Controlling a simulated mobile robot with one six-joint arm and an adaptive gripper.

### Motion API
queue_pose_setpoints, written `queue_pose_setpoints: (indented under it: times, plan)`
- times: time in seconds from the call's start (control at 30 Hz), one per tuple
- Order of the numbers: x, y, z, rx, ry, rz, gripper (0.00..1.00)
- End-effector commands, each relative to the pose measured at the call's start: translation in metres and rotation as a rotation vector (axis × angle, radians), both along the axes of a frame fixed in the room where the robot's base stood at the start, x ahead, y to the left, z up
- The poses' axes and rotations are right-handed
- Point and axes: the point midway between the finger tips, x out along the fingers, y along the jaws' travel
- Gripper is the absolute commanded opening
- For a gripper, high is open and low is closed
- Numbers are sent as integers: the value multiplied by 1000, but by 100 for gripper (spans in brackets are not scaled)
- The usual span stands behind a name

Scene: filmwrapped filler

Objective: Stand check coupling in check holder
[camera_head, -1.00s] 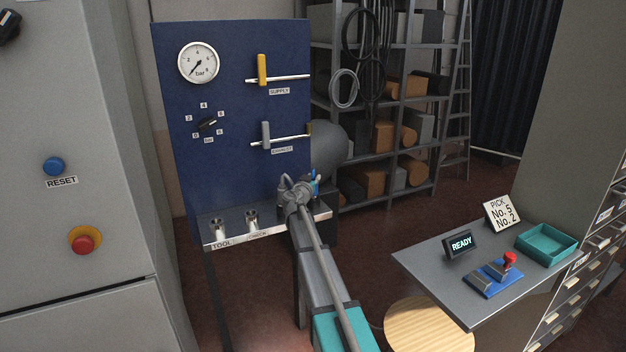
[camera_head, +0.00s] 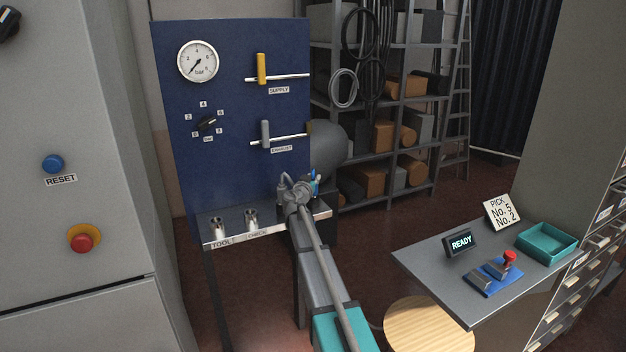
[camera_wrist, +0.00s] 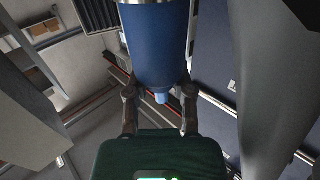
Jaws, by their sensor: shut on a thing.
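The check coupling (camera_wrist: 158,45) is a blue cylinder with a bright metal ring at the top edge of the wrist view and a lighter blue tip low down. My gripper (camera_wrist: 160,92) is shut on it, with one dark finger on each side. In the head view a small piece of blue (camera_head: 314,182) shows beside my wrist, over the right part of the panel shelf; the rest is hidden by my arm. The check holder (camera_head: 251,220) is a short metal socket on the shelf, above the CHECK label, left of my wrist. The coupling is apart from it.
A similar tool holder (camera_head: 217,227) stands left of the check holder. Behind the shelf (camera_head: 234,232) rises a blue panel (camera_head: 225,160) with a gauge (camera_head: 197,62) and SUPPLY and EXHAUST levers. A grey bench (camera_head: 430,270) with a teal tray (camera_head: 546,243) stands at the right.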

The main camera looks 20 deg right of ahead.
Motion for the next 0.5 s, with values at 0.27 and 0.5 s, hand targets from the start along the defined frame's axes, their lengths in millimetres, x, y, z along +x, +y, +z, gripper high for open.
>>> queue_pose_setpoints:
  times: [0.27,0.5]
  plan:
    - [-1,0,-1,3,0,-2,48]
    - [-1,0,-1,3,0,-1,71]
